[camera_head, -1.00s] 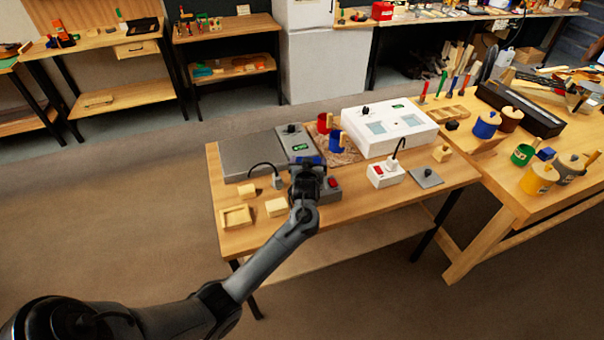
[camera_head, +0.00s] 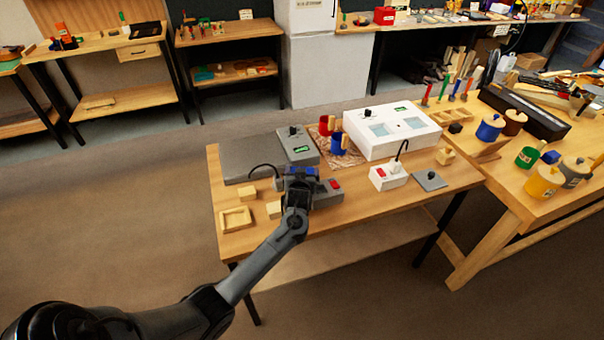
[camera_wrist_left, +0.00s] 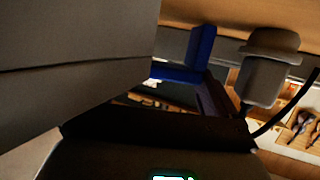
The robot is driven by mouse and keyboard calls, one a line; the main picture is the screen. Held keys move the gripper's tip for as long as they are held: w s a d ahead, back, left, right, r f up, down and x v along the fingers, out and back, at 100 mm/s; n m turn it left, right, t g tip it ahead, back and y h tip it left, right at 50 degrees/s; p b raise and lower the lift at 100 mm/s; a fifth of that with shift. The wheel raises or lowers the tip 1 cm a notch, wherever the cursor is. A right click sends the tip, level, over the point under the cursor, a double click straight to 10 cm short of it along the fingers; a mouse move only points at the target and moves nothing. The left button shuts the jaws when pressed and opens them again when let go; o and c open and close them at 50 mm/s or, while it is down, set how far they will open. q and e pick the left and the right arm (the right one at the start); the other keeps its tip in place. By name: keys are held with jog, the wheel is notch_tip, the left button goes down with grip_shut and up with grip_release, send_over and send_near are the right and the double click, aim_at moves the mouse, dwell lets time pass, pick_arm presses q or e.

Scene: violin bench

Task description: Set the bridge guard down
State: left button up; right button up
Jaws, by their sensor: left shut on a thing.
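My left gripper (camera_head: 299,178) is over the near left part of the bench, between a grey plug and a grey box with a red switch. It is shut on a small blue piece (camera_head: 312,171), which I take for the bridge guard. In the left wrist view the blue piece (camera_wrist_left: 203,48) looks L-shaped, in front of the dark jaws. Its lower part and any contact with the bench are hard to make out. My right gripper is not in view.
The grey plug (camera_wrist_left: 262,75) with a black cord stands close by. The switch box (camera_head: 328,192) is just right of the gripper. Wooden blocks (camera_head: 274,209) and a small wooden tray (camera_head: 236,219) lie to the left. The front bench edge is mostly clear.

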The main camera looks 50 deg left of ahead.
pick_arm(q)
jog(key=shift+f, duration=0.15)
jog(key=o, duration=0.7)
